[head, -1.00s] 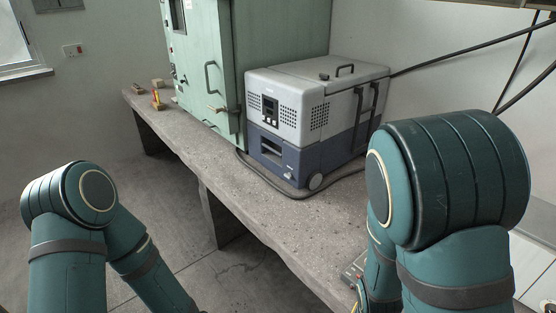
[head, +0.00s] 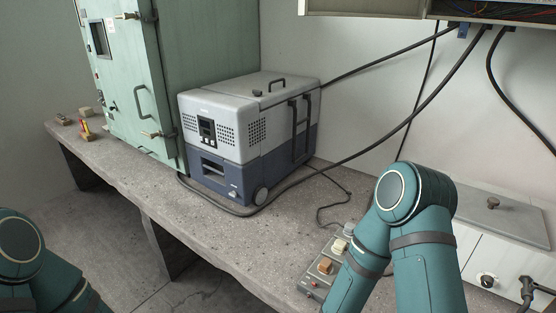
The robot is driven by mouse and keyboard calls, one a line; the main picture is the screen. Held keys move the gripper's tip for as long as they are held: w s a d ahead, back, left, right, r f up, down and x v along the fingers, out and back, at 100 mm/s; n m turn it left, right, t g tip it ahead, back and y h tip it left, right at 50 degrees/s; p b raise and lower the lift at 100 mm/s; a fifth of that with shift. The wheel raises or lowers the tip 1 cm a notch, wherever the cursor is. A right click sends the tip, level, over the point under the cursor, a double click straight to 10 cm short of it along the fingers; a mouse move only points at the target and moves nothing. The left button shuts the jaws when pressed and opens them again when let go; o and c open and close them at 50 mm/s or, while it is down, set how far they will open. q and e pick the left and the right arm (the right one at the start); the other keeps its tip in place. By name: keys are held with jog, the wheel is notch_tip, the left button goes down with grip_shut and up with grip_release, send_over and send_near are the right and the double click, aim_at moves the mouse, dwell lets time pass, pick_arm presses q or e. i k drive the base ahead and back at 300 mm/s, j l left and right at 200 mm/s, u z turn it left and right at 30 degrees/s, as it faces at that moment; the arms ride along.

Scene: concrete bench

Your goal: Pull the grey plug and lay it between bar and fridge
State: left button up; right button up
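The grey bar (head: 312,283) lies on the bench at lower centre, partly hidden behind my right arm. A tan plug (head: 325,266) and a cream plug (head: 340,246) sit on it. A small grey shape (head: 349,230) at its far end looks like the grey plug; it is partly covered by my arm. The grey and blue fridge (head: 245,140) stands on the bench behind and left of the bar. Both arms show, but their grippers do not show in the head view.
A thin black cord (head: 322,212) and a thicker cable (head: 290,186) cross the bench between fridge and bar. A green cabinet (head: 150,85) stands left of the fridge. A white box (head: 510,250) is at right. Bare bench (head: 220,232) lies in front of the fridge.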

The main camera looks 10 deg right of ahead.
aim_at(349, 228)
jog(key=z, duration=1.4)
jog(key=j+z, duration=0.5)
jog(key=z, duration=0.2)
jog(key=j+z, duration=0.35)
jog(key=k+j+z, duration=0.2)
jog(key=j, duration=0.2)
jog(key=k+j+z, duration=0.15)
jog(key=j, duration=0.25)
jog(key=k+j, duration=0.15)
jog(key=j, duration=0.25)
jog(key=k+j, duration=0.1)
jog(key=j, duration=0.3)
jog(key=z, duration=0.05)
